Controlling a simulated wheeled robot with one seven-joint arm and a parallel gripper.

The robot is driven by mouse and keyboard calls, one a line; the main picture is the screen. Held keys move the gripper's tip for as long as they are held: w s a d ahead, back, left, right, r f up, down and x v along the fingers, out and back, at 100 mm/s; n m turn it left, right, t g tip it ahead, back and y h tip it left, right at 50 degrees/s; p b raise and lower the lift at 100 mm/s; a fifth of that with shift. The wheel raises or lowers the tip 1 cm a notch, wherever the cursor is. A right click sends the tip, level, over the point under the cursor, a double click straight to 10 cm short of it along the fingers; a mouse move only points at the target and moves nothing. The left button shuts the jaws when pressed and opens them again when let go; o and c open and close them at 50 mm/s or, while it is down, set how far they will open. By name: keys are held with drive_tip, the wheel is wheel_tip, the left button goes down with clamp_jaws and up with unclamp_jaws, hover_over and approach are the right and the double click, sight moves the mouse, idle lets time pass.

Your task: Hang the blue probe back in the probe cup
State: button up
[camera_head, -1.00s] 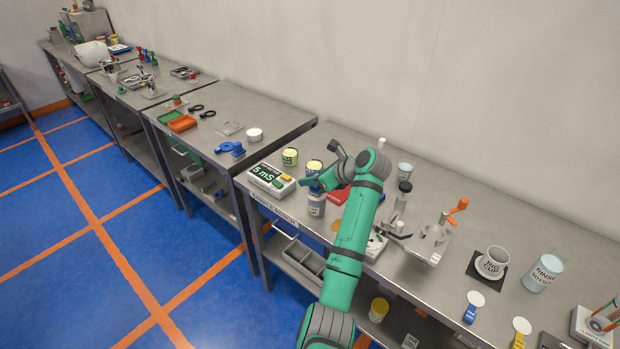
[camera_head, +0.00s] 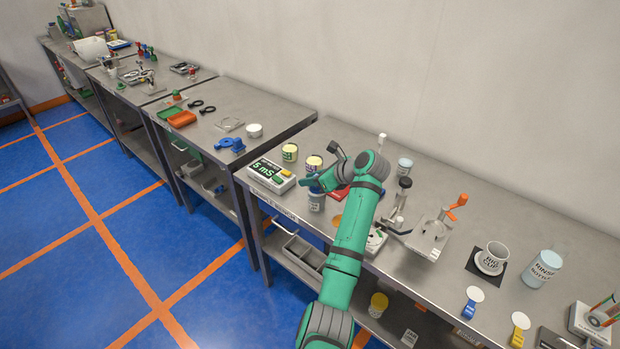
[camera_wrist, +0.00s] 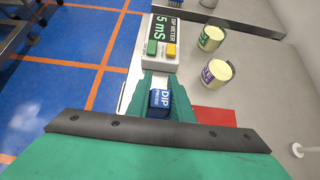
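The blue probe (camera_wrist: 159,101), with a block-shaped top marked DIP, sits between the two green fingers of my gripper (camera_wrist: 158,90) in the wrist view. The fingers are closed in on its sides. In the head view my gripper (camera_head: 313,183) is over the front edge of the bench, right above a grey-blue labelled cup (camera_head: 317,202), which may be the probe cup; its label is too small to read. The lower part of the probe is hidden, so I cannot tell whether it is inside the cup.
The dip meter (camera_head: 271,175), reading 5 mS, stands just left of my gripper. Two cream-topped tins (camera_head: 290,152) (camera_head: 314,164) stand behind. A red mat (camera_wrist: 214,116) lies close by. A stand with an orange handle (camera_head: 437,224) and a cup on a black mat (camera_head: 492,258) are further right.

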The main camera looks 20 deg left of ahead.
drive_tip(key=o, duration=0.5)
drive_tip(key=shift+r, duration=0.1)
drive_tip(key=shift+v, duration=2.35)
drive_tip(key=shift+s+r, duration=0.1)
drive_tip(key=shift+d, duration=0.15)
drive_tip(key=shift+d+r, duration=0.2)
drive_tip(key=v, duration=1)
